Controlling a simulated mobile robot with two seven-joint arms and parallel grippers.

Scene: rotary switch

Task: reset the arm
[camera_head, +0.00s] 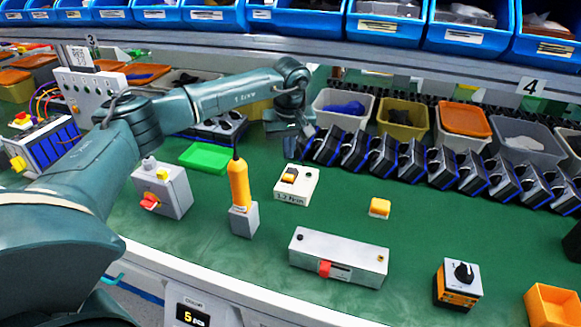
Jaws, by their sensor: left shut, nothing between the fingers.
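My left arm reaches in from the left across the bench. My left gripper (303,133) hangs from the wrist near the back middle of the table, in front of the grey bin. It is shut and empty, and its fingertips are small and dark in the picture. The rotary switch (459,283), an orange and grey box with a black knob (464,271) on top, stands upright at the front right, well away from the gripper. The exact knob setting is too small to read. My right gripper is not in view.
A green tray (204,158), a red-knob box (161,191), a yellow pendant (239,185), a white switch box (296,184), a long grey box (338,259) and a yellow button (380,207) stand on the green table. Black holders (412,160) line the back. The right middle is clear.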

